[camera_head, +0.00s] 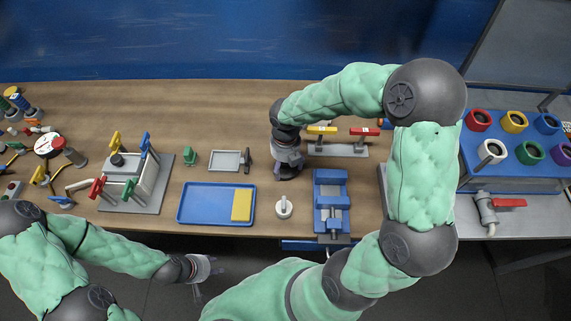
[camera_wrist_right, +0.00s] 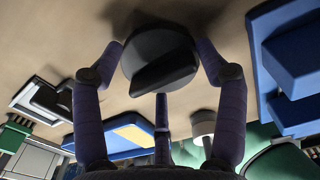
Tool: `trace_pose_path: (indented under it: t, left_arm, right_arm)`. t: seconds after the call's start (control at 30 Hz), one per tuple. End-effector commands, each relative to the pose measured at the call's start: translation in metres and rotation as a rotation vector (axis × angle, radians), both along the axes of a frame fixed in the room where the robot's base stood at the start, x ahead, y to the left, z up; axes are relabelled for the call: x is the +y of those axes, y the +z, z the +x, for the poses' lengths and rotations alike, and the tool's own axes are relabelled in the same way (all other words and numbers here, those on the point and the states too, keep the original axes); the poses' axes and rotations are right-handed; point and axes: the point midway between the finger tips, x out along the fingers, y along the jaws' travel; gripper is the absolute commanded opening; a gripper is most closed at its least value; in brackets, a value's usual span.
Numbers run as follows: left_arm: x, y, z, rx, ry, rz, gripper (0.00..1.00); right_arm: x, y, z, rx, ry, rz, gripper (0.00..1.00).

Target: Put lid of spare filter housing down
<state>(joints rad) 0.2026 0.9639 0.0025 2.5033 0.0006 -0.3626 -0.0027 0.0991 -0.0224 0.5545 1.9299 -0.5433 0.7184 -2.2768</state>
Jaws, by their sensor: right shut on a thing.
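My right gripper (camera_head: 287,168) points down over the middle of the table. It is shut on a round dark lid with a raised bar across it (camera_wrist_right: 158,58), held between its purple fingers in the right wrist view. In the head view the lid is mostly hidden under the gripper. A shadow lies on the wood beside the lid; I cannot tell whether it touches the table. My left gripper (camera_head: 206,274) is empty, with its fingers apart, in front of the table edge. I cannot pick out the filter housing itself with certainty.
A blue tray (camera_head: 205,216) with a yellow block (camera_head: 242,205), a white round knobbed piece (camera_head: 284,208) and a blue vise (camera_head: 331,203) stand near the front edge. A grey tray (camera_head: 226,161) is left of my right gripper; red and yellow valve handles (camera_head: 364,131) are right. Bare wood lies behind.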

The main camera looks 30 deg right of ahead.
Motion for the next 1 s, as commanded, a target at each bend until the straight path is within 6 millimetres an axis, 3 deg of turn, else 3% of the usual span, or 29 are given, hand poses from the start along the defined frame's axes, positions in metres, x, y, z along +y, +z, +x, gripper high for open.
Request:
trace_pose_path:
  t: [0.2,0.23,0.3,0.77,1.0]
  left_arm:
    - [0.000,-0.001,0.000,0.000,0.000,0.000,0.40]
    - [0.000,-0.001,0.000,0.000,0.000,0.000,0.40]
    - [0.000,0.000,0.000,0.000,0.000,0.000,0.40]
    - [0.000,0.001,0.000,0.000,0.000,0.000,0.40]
    - [0.000,0.016,0.000,0.000,0.000,0.000,0.40]
  right_arm:
    - [0.000,-0.003,0.000,0.001,0.000,0.000,0.28]
    - [0.000,-0.003,0.000,0.001,0.000,0.001,0.76]
    - [0.000,-0.003,0.000,0.000,0.000,0.000,0.95]
    - [0.000,0.002,0.000,-0.001,0.000,-0.001,0.96]
    - [0.000,0.041,0.001,-0.003,0.001,-0.001,0.96]
